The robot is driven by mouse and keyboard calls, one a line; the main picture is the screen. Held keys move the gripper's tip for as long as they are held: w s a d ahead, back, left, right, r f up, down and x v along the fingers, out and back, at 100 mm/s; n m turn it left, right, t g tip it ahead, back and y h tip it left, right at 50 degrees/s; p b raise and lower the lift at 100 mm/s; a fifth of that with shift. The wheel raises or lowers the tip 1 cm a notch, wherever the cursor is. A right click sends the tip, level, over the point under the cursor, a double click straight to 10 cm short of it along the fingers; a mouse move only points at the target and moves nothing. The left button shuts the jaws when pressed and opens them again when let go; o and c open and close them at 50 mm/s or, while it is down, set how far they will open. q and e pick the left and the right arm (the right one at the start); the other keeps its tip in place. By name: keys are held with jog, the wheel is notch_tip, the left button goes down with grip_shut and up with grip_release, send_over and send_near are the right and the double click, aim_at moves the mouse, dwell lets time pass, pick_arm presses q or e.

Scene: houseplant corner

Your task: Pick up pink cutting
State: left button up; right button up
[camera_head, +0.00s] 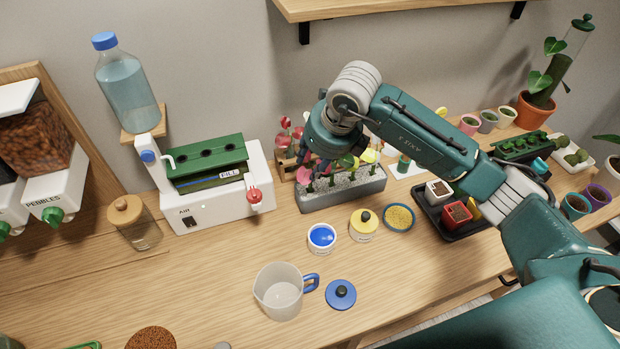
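A grey planter (340,198) of pale gravel stands at the back middle, with several small coloured cuttings upright in it. The pink cutting (304,174) shows near the planter's left end. My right gripper (325,162) reaches down over the left part of the planter, close beside the pink cutting. Its fingers are small, dark and mixed in with the leaves, so I cannot tell whether they are open or shut, or touching a cutting. My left gripper is not in view.
A wooden rack with red-pink plants (287,146) stands behind the planter's left end. A white machine (222,203) is to the left. Blue (322,237) and yellow (363,225) pots, a jug (280,291) and a black tray (433,212) are in front and right.

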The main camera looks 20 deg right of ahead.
aim_at(311, 168)
jog(key=p+x, duration=0.1)
jog(key=x, duration=0.2)
jog(key=shift+f+p, duration=0.25)
jog(key=shift+p, duration=0.15)
jog(key=shift+w+f, duration=0.15)
jog(key=shift+f, duration=0.2)
jog(key=c, duration=0.8)
